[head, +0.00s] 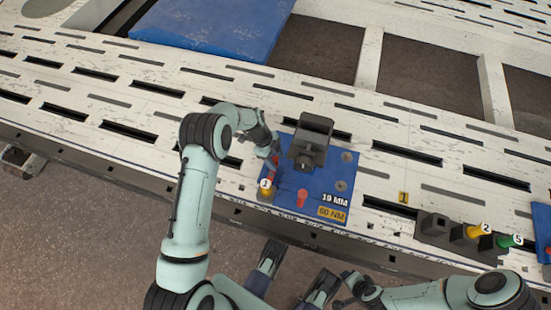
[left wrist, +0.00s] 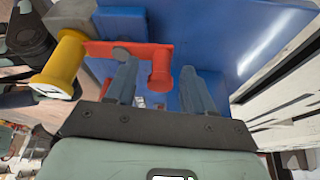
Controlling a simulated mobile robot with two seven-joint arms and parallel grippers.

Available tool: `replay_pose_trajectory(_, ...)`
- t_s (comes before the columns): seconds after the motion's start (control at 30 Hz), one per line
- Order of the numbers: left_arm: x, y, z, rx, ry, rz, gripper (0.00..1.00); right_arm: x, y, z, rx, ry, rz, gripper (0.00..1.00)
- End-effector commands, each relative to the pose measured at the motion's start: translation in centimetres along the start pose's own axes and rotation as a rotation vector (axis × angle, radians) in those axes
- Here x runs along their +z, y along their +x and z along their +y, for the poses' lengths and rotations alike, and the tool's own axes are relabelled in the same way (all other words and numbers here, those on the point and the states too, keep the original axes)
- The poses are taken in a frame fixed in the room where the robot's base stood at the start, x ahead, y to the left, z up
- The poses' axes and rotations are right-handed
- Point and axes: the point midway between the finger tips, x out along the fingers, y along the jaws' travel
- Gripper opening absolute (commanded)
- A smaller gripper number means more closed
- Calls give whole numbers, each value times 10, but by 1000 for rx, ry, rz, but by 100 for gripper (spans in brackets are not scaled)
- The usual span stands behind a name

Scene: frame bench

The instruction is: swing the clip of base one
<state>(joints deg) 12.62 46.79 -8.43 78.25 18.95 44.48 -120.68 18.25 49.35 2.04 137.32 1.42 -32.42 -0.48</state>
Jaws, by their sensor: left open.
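Base one is a blue plate (head: 322,180) with a yellow post (head: 266,190) marked 1 at its left corner. In the left wrist view the red clip (left wrist: 140,50) is a flat bar beside the yellow post (left wrist: 60,65), with a red peg (left wrist: 162,70) at its far end. My left gripper (head: 270,154) is at the plate's left edge. In the left wrist view its open fingers (left wrist: 158,88) stand on either side of the red peg, with gaps visible. In the head view the gripper mostly hides the clip. My right arm's end (head: 345,289) is low in the head view, its jaws unclear.
A dark grey block (head: 312,138) stands on the blue plate, close to my left gripper. A red knob (head: 302,198) stands near the front. Another fixture (head: 434,225) with yellow and green posts is at right. The slotted white bench (head: 110,90) is largely bare at left.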

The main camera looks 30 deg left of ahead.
Motion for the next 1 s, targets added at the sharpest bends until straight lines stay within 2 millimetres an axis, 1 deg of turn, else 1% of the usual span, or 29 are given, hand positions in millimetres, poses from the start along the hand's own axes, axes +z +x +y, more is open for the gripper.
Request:
replay_pose_trajectory(0.1, 0, 3, 0, 0, 1, 0, 53, -1, 0, 0, 0, 0, 3, 43)
replay_pose_trajectory(0.3, 0, 2, 0, 0, 0, 0, 53, -1, 0, 0, 0, 0, 2, 43)
replay_pose_trajectory(0.37, 0, 2, 0, 0, 0, 0, 33, -1, 0, 0, 0, 0, 2, 43)
replay_pose_trajectory(0.4, 0, 2, 0, 0, 0, 0, 20, -1, 0, 0, 0, 0, 2, 43)
replay_pose_trajectory(0.47, 0, 2, 0, 0, 0, 0, 1, -1, 0, 0, 0, 0, 2, 43)
replay_pose_trajectory(0.77, 1, 2, 0, -7, -19, 0, 0, 0, 1, 0, 0, 0, 2, 43)
replay_pose_trajectory(1.0, 6, -1, 2, -49, -117, 0, 0, -2, 2, 1, 1, 1, 7, 43)
